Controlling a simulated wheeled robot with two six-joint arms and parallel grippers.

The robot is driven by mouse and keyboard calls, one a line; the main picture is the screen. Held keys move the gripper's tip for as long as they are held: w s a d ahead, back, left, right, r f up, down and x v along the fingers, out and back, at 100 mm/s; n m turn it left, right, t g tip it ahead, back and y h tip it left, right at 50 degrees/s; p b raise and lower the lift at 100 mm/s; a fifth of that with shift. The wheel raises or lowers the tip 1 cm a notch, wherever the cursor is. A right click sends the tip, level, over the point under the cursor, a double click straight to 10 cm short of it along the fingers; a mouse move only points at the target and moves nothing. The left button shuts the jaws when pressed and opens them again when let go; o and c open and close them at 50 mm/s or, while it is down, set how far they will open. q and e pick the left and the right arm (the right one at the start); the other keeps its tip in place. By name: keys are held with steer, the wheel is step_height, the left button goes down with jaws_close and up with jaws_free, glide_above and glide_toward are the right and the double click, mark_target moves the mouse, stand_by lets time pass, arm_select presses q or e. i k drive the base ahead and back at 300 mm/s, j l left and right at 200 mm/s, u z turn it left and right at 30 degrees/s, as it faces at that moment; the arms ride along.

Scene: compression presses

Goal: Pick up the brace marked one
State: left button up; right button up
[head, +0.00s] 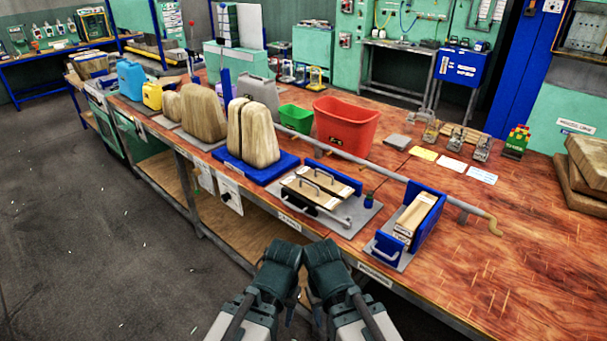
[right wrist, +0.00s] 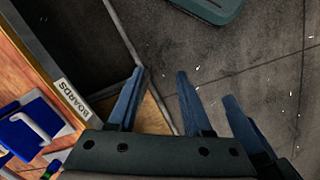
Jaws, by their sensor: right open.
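No mark "one" is legible to me, and I cannot tell which thing is the brace. Small metal-fitted pieces (head: 481,149) stand in a row on the wooden bench, behind flat cards. Wooden boards with grey handles (head: 318,184) lie at a blue press near the front edge; another wooden piece (head: 415,214) sits in a blue holder to the right. My right gripper (right wrist: 157,88) is open and empty, short of the bench's front edge. My left gripper (head: 280,268) is beside it in the head view; its fingers are mostly hidden. Both are apart from the bench objects.
A long grey bar (head: 400,176) with a yellow end runs across the bench. A red bin (head: 346,123), a green bin (head: 296,118) and tall wooden forms (head: 253,130) stand farther back. The bench's right front is clear. Open floor lies left.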

mark_target(309, 192)
steer(key=i+j+z, duration=0.25)
steer(key=i+j, duration=1.05)
steer(key=i, duration=0.05)
